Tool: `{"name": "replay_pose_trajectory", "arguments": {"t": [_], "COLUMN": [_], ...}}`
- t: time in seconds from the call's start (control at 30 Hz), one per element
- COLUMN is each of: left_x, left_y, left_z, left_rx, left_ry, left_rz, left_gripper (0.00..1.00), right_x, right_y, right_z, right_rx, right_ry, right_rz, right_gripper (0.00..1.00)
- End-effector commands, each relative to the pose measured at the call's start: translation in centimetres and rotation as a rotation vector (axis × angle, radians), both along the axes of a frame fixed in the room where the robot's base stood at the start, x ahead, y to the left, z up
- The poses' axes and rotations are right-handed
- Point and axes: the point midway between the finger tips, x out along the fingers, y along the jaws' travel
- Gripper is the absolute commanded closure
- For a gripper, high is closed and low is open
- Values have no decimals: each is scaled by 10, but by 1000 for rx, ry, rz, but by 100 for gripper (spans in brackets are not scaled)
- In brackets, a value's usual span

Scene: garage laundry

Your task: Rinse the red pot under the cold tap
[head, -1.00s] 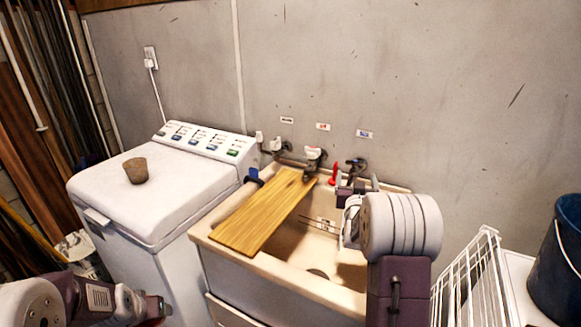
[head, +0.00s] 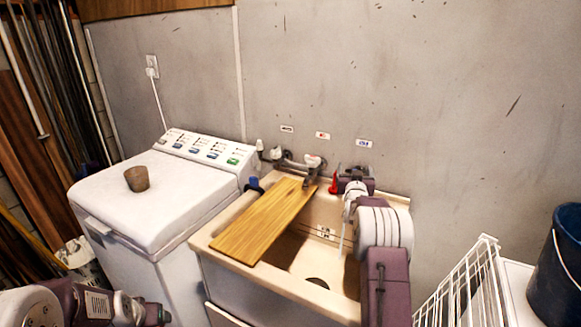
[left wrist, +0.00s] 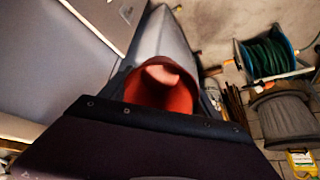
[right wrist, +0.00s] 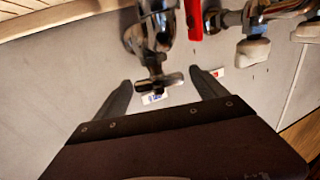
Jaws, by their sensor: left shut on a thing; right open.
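The red pot (left wrist: 165,90) shows in the left wrist view with its open rim towards the camera. My left gripper (head: 158,314) is shut on it, low at the left edge of the head view, where the pot is mostly hidden. My right gripper (head: 354,180) is open at the wall behind the sink. In the right wrist view its fingers (right wrist: 161,76) stand either side of the cold tap's cross handle (right wrist: 158,83), by the blue label (right wrist: 153,98). I cannot tell whether they touch it. In the head view the gripper mostly hides that tap.
A wooden board (head: 265,222) lies across the left of the sink (head: 225,262); the basin's right part is open. A red object (head: 333,181) is beside the cold tap.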

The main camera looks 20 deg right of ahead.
Motion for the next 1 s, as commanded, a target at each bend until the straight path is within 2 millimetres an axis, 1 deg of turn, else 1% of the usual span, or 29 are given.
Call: {"name": "replay_pose_trajectory", "arguments": {"t": [0.17, 0.2, 0.27, 0.3, 0.4, 0.53, 0.67, 0.77, 0.9, 1.0], "left_x": [0, 0, 0, 0, 0, 0, 0, 0, 0, 0], "left_y": [0, 0, 0, 0, 0, 0, 0, 0, 0, 0], "left_z": [0, 0, 0, 0, 0, 1, 5, 22, 43, 49], "left_rx": [0, 0, 0, 0, 0, 0, 0, 0, 0, 0], "left_ry": [0, 0, 0, 0, 0, 0, 0, -1, 0, 0], "left_rz": [0, 0, 0, 0, 0, 0, 0, 0, 0, 0], "left_gripper": [68, 68, 68, 68, 68, 68, 68, 68, 68, 68], "right_x": [0, 0, 0, 0, 0, 0, 2, 2, 2, 1], "right_y": [0, 0, 0, 0, 0, 0, 1, 2, 2, 1], "right_z": [0, 0, 0, 0, 0, 1, 3, 8, 8, 5], "right_rx": [0, 0, 0, 0, 0, 1, 0, 1, 0, -1], "right_ry": [0, 0, 0, 0, 0, -3, -5, -4, -2, -2], "right_rz": [0, 0, 0, 0, 0, -15, -85, -159, -255, -298], "right_gripper": [18, 29, 46, 57, 81, 81, 81, 80, 80, 81]}}
